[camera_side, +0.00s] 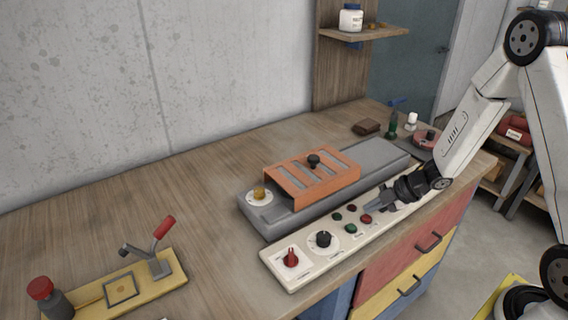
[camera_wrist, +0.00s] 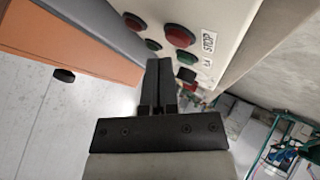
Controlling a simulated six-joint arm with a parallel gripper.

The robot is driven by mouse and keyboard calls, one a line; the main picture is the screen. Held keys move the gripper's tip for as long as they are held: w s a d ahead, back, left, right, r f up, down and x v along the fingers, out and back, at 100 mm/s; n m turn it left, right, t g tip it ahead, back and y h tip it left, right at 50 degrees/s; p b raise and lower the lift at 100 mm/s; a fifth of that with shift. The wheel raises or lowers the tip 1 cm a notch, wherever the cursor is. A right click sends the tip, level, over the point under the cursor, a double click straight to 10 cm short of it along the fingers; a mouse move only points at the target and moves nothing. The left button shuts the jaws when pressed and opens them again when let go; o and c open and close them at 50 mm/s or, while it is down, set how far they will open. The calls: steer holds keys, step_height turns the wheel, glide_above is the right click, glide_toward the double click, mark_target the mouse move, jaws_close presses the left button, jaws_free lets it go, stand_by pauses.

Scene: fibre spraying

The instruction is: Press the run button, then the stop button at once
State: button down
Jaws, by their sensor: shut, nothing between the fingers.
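The control panel (camera_side: 302,264) is a long pale strip at the table's front edge. A green button (camera_side: 351,228) sits beside a red button (camera_side: 365,219) on it. In the wrist view the larger red button (camera_wrist: 179,36) has a STOP label beside it, and the green button (camera_wrist: 186,58) is close to it; its label is not readable. My gripper (camera_side: 369,207) is shut and empty, just over the panel near the red button. In the wrist view its fingertips (camera_wrist: 160,63) are left of the green button. I cannot tell whether they touch the panel.
A smaller green button (camera_side: 337,216), a smaller dark red one (camera_side: 352,208), a black dial (camera_side: 323,240) and a red knob (camera_side: 291,258) share the panel. An orange cover (camera_side: 290,190) on a grey unit (camera_side: 262,222) stands behind. A yellow fixture (camera_side: 165,283) is at front left.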

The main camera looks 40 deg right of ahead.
mark_target(370, 217)
steer(key=shift+r, duration=0.1)
steer(key=shift+r, duration=2.4)
steer(key=shift+w+r+m+t+h, duration=0.35)
steer(key=shift+w+m+h, duration=0.1)
steer(key=shift+m+h, duration=0.2)
steer(key=s+a+r+m+g+h, duration=0.1)
steer(key=s+a+m+g+h, duration=0.1)
steer(key=s+m, duration=0.4)
steer(key=s+a+r+m+g+h, duration=0.2)
steer(key=s+m, duration=0.4)
steer(key=m, duration=0.4)
steer(key=a+g+h, duration=0.1)
steer(key=a, duration=0.1)
steer(key=shift+s+a, duration=0.15)
steer(key=shift+a, duration=0.2)
